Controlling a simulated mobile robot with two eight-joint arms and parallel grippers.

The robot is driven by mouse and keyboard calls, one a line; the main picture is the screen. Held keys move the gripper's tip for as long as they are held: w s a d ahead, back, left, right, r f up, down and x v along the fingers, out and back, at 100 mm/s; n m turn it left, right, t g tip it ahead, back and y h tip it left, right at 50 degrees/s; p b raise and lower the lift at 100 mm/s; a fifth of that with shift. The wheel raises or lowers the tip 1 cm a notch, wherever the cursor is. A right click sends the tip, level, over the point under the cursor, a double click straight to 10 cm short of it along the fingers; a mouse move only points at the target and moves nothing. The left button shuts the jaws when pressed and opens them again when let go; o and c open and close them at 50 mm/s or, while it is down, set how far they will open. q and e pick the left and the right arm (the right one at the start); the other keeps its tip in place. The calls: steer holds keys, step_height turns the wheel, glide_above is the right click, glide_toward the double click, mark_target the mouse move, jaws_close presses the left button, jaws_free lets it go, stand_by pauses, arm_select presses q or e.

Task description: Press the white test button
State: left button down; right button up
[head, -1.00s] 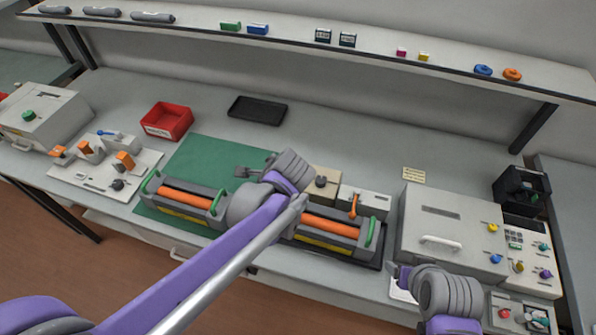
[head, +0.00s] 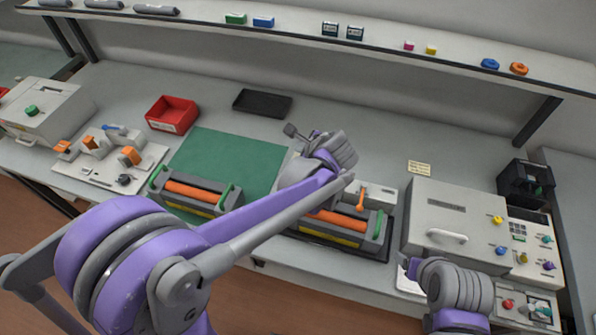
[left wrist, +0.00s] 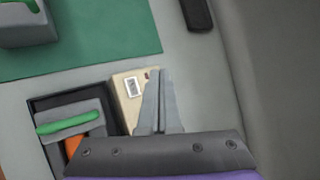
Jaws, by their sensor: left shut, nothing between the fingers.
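I cannot pick out a white test button for certain in either view. My left gripper (head: 293,132) is shut and empty above the bench, near the right edge of the green mat. In the left wrist view its closed fingers (left wrist: 160,75) overlap a beige box (left wrist: 126,90) with a white label and a small dark red mark. In the head view my left arm hides most of that box. My right gripper (head: 408,266) is at the bench's front edge, before the grey case; its finger gap is unclear.
Two cartridges with orange rollers lie on the bench, the left one (head: 195,190) on the green mat (head: 232,155), the right one (head: 345,220) in a black tray. An orange-lever unit (head: 380,192), a grey case (head: 455,212) and a knob panel (head: 530,240) stand to the right.

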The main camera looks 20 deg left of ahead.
arm_select(q)
steer(key=f+b, duration=0.3)
steer(key=f, duration=0.4)
steer(key=shift+s+f, duration=0.1)
steer(key=shift+s, duration=0.1)
steer(key=shift+f+b, duration=0.5)
steer(key=shift+w, duration=0.1)
arm_select(e)
step_height(320, 180, down, 6)
steer(key=s, duration=0.3)
steer(key=shift+g, duration=0.3)
steer(key=shift+w, duration=0.15)
arm_select(q)
steer(key=shift+f, duration=0.1)
arm_select(e)
steer(key=shift+f, duration=0.15)
arm_select(q)
steer(key=shift+f+b, duration=0.3)
arm_select(e)
steer(key=shift+s+f, duration=0.2)
steer(key=shift+f, duration=0.1)
